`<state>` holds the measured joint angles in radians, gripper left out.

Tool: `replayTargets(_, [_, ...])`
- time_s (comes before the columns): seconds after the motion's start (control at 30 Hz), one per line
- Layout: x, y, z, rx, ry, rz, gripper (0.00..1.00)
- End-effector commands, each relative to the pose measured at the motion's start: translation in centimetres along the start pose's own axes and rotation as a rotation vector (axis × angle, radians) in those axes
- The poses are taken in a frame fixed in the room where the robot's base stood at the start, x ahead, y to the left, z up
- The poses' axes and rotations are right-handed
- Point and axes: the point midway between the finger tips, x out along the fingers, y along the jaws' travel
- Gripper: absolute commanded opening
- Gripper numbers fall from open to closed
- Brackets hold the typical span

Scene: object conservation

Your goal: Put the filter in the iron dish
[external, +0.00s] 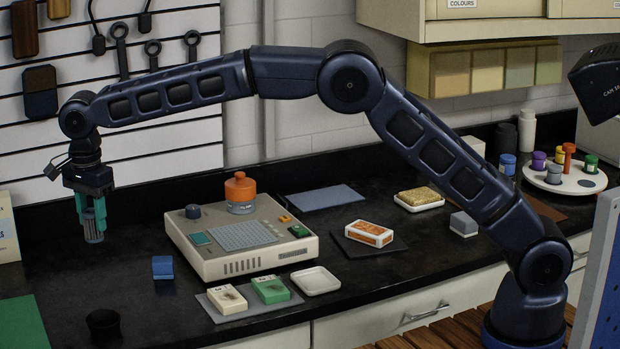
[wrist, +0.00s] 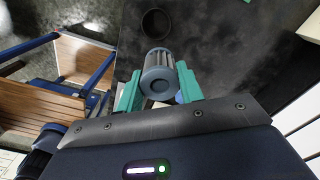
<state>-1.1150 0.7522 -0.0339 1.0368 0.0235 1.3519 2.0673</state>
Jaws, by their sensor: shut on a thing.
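The filter (external: 94,228) is a small ribbed grey cylinder with blue-grey end caps. My gripper (external: 90,208), with teal fingers, is shut on it and holds it above the black counter at the left. In the wrist view the filter (wrist: 158,70) sits between the two fingers (wrist: 158,92), one end cap facing the camera. A small, dark round dish (external: 102,324), which looks like the iron dish, stands at the counter's front left, apart from the filter. It also shows in the wrist view (wrist: 155,24), beyond the filter. Its inside looks dark; I see nothing in it.
A blue block (external: 162,267) stands right of the dish. A beige machine (external: 240,262) with an orange-topped jar (external: 240,190) is right of my gripper. A grey mat with two cartons (external: 228,300) and a white tray (external: 317,281) lie in front. A green mat (external: 20,325) is far left.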

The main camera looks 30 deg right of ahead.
Motion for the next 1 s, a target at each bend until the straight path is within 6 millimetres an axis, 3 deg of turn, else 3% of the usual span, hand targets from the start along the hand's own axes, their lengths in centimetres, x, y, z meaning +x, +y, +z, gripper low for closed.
replayTargets(0.1, [0.2, 0.3, 1.5, 0.000, 0.001, 0.000, 0.11])
replayTargets(0.23, [1.4, 0.4, 1.9, 0.001, 0.001, 0.001, 0.11])
replayTargets(0.8, [13.3, 0.4, 1.8, 0.000, 0.001, 0.002, 0.11])
replayTargets(1.0, [15.6, 0.4, 1.9, 0.000, 0.001, 0.000, 0.11])
